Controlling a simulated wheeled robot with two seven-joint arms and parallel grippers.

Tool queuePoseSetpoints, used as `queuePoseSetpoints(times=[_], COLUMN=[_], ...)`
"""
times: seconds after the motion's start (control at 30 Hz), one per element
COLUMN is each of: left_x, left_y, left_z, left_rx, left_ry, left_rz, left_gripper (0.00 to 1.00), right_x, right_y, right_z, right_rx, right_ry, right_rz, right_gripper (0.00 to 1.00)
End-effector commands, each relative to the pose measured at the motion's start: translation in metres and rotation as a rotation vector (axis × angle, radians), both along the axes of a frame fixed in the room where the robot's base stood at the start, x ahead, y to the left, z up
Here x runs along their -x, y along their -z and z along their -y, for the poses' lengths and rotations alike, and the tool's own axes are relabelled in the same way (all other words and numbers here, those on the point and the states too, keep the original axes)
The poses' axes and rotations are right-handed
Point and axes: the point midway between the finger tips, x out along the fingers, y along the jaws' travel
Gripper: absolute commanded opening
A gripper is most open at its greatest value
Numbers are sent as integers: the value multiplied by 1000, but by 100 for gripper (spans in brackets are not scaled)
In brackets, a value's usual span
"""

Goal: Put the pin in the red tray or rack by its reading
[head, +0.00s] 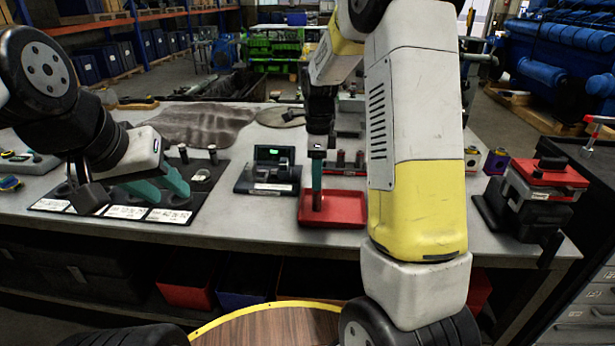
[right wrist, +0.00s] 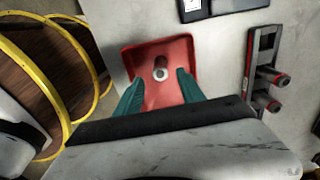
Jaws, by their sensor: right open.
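The red tray (head: 345,210) lies near the table's front edge, and it also shows in the right wrist view (right wrist: 183,50). A small grey pin (right wrist: 160,72) appears in the tray, seen nearly end-on between my right fingers. My right gripper (head: 316,205) points down over the tray; its teal fingers (right wrist: 160,90) are spread on either side of the pin. I cannot tell whether they touch it. The black rack (right wrist: 252,70) with red-banded pins is to the tray's right in the wrist view. My left gripper (head: 160,190) is empty, with fingers apart, over the dark labelled board.
A gauge with a green display (head: 272,170) stands left of the tray. The dark board (head: 50,204) with white labels lies at the left. A red-topped device (head: 545,185) stands at the right. Bare table lies between the board and the gauge.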

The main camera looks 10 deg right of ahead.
Motion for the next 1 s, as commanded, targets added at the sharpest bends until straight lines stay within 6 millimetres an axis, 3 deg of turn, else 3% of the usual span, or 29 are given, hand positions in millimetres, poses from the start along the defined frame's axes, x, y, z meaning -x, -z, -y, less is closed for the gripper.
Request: queuePoseSetpoints(times=[0.2, 0.43, 0.57, 0.67, 0.8, 1.0], left_x=[0, 0, 0, 0, 0, 0], left_y=[0, 0, 0, 0, 0, 0], left_z=[0, 0, 0, 0, 0, 0], left_rx=[0, 0, 0, 0, 0, 0], left_ry=[0, 0, 0, 0, 0, 0], left_rz=[0, 0, 0, 0, 0, 0], left_gripper=[36, 36, 36, 36, 36, 36], right_x=[0, 1, 14, 39, 91, 168], right_y=[-46, -71, -89, -113, -145, -168], right_z=[0, 0, 1, 1, -1, -7], right_rx=[0, -1, -20, -44, -43, 77], right_ry=[1, -4, -103, -297, -676, -1229], right_rz=[3, 2, 35, 100, 234, 423], right_gripper=[47, 47, 47, 47, 47, 47])
